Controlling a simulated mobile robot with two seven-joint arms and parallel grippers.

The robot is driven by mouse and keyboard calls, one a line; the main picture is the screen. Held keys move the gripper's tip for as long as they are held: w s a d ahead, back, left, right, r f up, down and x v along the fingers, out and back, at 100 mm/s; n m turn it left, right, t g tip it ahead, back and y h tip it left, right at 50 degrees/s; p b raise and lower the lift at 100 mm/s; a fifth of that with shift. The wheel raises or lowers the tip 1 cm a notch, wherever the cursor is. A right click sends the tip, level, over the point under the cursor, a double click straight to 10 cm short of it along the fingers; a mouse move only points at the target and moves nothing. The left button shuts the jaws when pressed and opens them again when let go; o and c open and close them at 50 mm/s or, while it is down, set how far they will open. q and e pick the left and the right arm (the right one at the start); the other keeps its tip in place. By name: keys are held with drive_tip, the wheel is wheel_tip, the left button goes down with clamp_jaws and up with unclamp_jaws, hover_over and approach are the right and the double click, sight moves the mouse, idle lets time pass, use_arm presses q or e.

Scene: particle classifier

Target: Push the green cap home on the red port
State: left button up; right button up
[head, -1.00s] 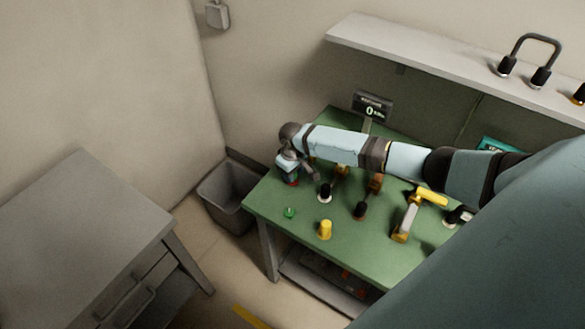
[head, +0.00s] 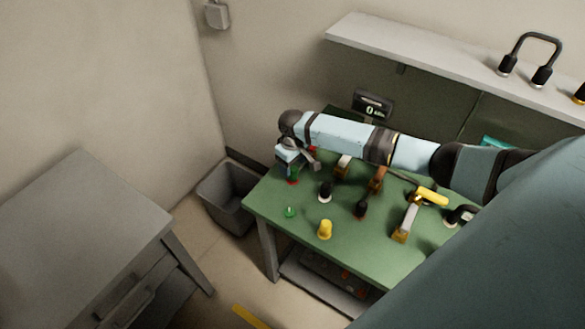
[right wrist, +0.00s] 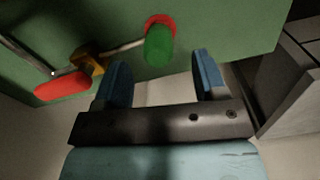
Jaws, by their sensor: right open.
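The green cap (right wrist: 158,46) stands on the red port (right wrist: 161,20) in the right wrist view, with part of the red rim showing around its base. I cannot tell how deep it sits. In the head view the green cap (head: 294,172) shows below my right gripper, with the red port (head: 292,182) under it near the table's left corner. My right gripper (right wrist: 160,60) is open and empty. Its fingers are apart on either side of the cap's outer end and do not appear to touch it. My left gripper is not in view.
The green table (head: 270,197) also bears a small green fitting (head: 290,212), a yellow knob (head: 325,230), black knobs and a yellow-handled part (head: 431,196). A red-ended lever (right wrist: 62,86) lies beside the cap. A bin (head: 228,195) stands left of the table.

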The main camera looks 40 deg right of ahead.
sight(293, 168)
wheel_tip(293, 168, up, 9)
drive_tip(key=shift+f, duration=0.1)
idle(0.6)
